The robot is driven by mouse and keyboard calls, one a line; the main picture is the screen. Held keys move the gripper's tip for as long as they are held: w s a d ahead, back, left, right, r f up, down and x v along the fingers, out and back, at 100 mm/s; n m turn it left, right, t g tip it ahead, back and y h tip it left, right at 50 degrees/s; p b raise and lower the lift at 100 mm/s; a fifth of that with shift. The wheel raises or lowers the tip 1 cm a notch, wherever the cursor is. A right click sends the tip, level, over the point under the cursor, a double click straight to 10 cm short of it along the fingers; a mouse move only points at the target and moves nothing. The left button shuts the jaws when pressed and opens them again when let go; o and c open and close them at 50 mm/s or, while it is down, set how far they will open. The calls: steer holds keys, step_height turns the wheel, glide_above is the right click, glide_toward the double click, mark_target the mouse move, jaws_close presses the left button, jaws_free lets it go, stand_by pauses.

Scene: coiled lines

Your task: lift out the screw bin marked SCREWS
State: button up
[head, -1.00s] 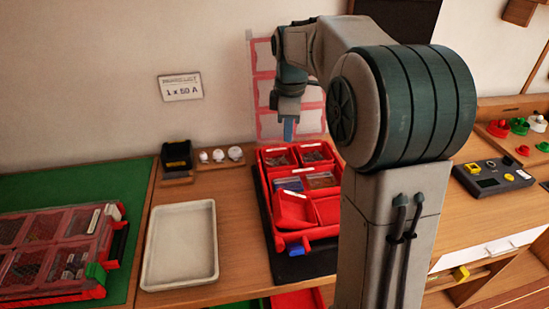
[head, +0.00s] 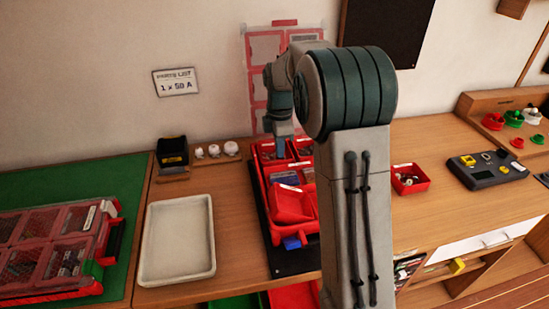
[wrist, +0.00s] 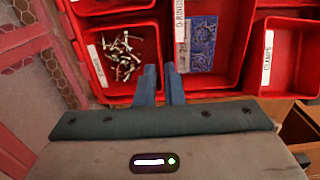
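The red screw bin (wrist: 123,60) holds loose silvery screws in the wrist view. The white label (wrist: 97,66) on its left side appears to read SCREWS. It sits among other bins in the red case (head: 290,238), where my arm partly hides it in the head view. My gripper (wrist: 162,68) has its two blue fingers close together by the bin's right wall, with a narrow gap between the tips. I cannot tell whether they press on that wall. In the head view my gripper (head: 282,146) is low over the far part of the case.
The O-rings bin (wrist: 203,45) and another labelled bin (wrist: 290,60) lie to the right in the case. A pale empty tray (head: 178,240) stands left of the case. A small red bin (head: 410,180) stands on the bench at the right.

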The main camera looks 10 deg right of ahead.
step_height(320, 180, down, 4)
steer(key=shift+f+p, duration=0.25)
steer(key=shift+p, duration=0.05)
jaws_close()
steer(key=shift+r, duration=0.1)
